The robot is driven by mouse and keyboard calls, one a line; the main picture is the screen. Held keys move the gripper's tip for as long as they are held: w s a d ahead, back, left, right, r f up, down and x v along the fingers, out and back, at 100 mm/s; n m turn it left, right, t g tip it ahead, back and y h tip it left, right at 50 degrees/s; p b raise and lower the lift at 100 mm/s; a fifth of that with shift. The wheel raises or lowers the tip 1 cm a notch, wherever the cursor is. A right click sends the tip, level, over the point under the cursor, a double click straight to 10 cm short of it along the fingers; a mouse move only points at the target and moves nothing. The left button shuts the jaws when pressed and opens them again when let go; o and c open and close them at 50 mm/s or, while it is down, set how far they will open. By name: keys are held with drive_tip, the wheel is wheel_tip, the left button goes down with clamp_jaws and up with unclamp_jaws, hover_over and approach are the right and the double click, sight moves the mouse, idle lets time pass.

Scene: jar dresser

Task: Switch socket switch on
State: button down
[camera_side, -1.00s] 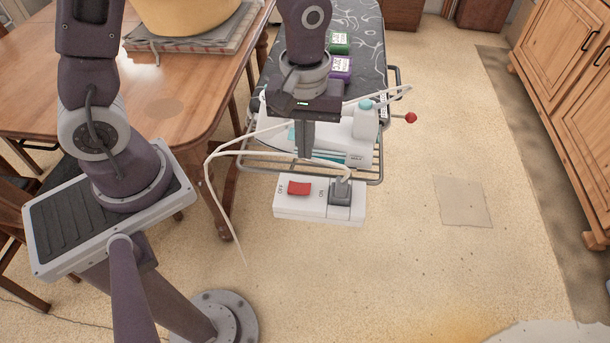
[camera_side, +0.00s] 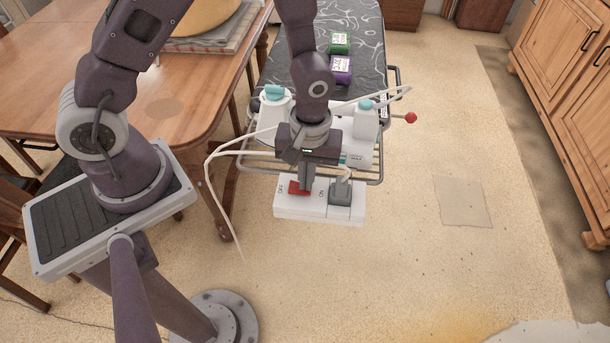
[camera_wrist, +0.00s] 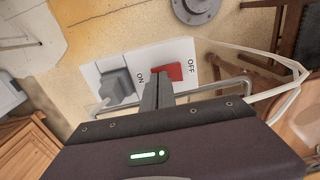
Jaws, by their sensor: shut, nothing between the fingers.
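The white socket block (camera_side: 310,211) sits at the front end of the metal-framed cart, with a grey plug (camera_side: 340,193) in its right part. Its red rocker switch (camera_side: 295,188) lies between the OFF mark on the left and the ON mark on the right. In the wrist view the red switch (camera_wrist: 174,72) shows just beyond the fingertips, with OFF to its right and ON to its left. My gripper (camera_side: 304,188) is shut and empty, its tips at the switch's ON-side edge, partly covering it. I cannot tell whether the tips touch it.
A white machine with teal caps (camera_side: 365,120) stands on the cart behind the socket. White cables (camera_side: 222,152) loop to the left of it. Green (camera_side: 340,43) and purple (camera_side: 341,70) boxes lie farther back. A wooden table (camera_side: 150,90) is at left; the floor at right is open.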

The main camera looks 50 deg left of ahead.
drive_tip(key=shift+s+a+f, duration=0.15)
drive_tip(key=shift+s+f, duration=0.05)
drive_tip(key=shift+s+a+r, duration=0.15)
drive_tip(key=shift+s+a, duration=0.4)
drive_tip(key=shift+a, duration=0.05)
wheel_tip(320, 180, up, 14)
drive_tip(key=shift+w+d, duration=0.4)
drive_tip(key=shift+r, duration=0.1)
